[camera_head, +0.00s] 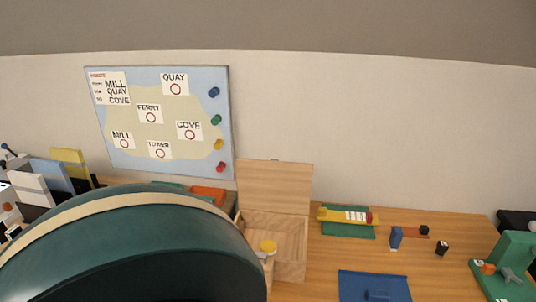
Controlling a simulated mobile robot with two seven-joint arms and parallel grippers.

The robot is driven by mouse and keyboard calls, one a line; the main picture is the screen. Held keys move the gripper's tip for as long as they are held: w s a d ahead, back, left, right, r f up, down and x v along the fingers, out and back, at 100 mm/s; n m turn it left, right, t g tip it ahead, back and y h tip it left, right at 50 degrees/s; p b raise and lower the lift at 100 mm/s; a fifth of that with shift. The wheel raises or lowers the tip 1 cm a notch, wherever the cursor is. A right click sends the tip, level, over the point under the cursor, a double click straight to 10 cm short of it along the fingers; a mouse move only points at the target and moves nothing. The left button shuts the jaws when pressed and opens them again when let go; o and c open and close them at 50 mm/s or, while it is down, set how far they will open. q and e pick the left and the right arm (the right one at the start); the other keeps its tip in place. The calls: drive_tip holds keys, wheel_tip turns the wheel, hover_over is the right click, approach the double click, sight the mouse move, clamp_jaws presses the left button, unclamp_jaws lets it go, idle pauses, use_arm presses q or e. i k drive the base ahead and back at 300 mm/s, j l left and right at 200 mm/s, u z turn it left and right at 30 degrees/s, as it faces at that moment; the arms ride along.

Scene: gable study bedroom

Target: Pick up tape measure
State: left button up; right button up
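I cannot tell for certain which thing is the tape measure. A small yellow round-topped object (268,246) is at the front of the open wooden box (289,240); its lower part is hard to make out. A long yellow object (343,215) with a pale marked band and a red end lies on a green mat (348,234). A small blue block-like object (396,238) stands to the right of the mat. Neither of my grippers is in view.
A large dark green rounded shape with a tan band (130,240) blocks the lower left. The wooden desk (335,262) also holds a blue mat (374,286), small dark blocks (442,248), a green stand (515,255) and files (70,165). A map board (185,100) hangs behind.

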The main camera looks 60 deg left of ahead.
sight(269, 246)
drive_tip(key=i+u, duration=0.25)
drive_tip(key=u, duration=1.9)
drive_tip(key=l+z, duration=0.1)
drive_tip(key=z, duration=0.45)
drive_tip(key=k+j+z, duration=0.1)
drive_tip(key=z, duration=0.25)
drive_tip(key=k+j+z, duration=0.1)
drive_tip(key=z, duration=0.2)
drive_tip(key=k+j+z, duration=0.15)
drive_tip(key=z, duration=0.2)
drive_tip(key=k+j, duration=0.15)
drive_tip(key=i+j, duration=0.35)
